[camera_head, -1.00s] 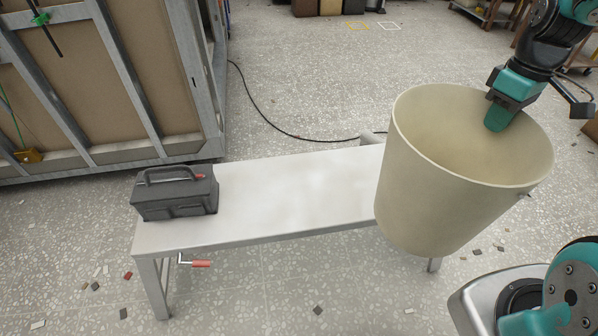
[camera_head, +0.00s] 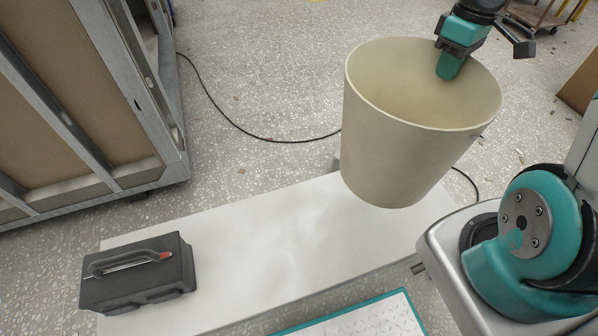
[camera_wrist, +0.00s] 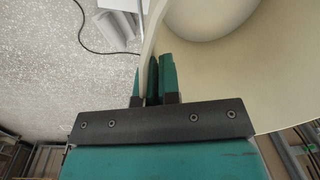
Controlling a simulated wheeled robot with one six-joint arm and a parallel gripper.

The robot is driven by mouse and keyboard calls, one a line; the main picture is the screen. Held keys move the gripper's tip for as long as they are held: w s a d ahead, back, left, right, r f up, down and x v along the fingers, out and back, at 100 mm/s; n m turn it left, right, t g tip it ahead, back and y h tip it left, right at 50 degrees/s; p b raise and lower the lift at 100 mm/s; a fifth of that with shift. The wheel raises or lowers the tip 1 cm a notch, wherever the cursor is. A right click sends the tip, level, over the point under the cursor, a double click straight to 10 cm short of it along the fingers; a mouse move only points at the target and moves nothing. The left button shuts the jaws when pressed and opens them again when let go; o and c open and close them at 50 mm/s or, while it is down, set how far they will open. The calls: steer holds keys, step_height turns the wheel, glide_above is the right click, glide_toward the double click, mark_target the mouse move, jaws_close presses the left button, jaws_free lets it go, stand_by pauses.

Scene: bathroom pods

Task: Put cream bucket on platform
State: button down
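The cream bucket (camera_head: 415,140) hangs upright but slightly tilted in the head view, over or just behind the right end of the white platform (camera_head: 275,235). I cannot tell its exact height above the platform. My gripper (camera_head: 450,66) is shut on the bucket's rim at its far right side, with one finger inside the bucket. In the wrist view, my gripper's teal fingers (camera_wrist: 156,82) pinch the rim, and the bucket's pale inside (camera_wrist: 245,75) fills the right half. The platform's right end is partly hidden behind the bucket and my arm.
A dark grey toolbox (camera_head: 138,272) stands on the platform's left end. The platform's middle is bare. A metal-framed panel structure (camera_head: 90,110) stands at the left. A black cable (camera_head: 235,122) lies on the speckled floor behind the platform.

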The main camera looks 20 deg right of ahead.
step_height(320, 180, down, 20)
steer(key=b, duration=0.2)
steer(key=shift+b, duration=0.4)
steer(key=shift+f, duration=0.1)
steer(key=c, duration=1.3)
jaws_free()
steer(key=shift+c, duration=0.2)
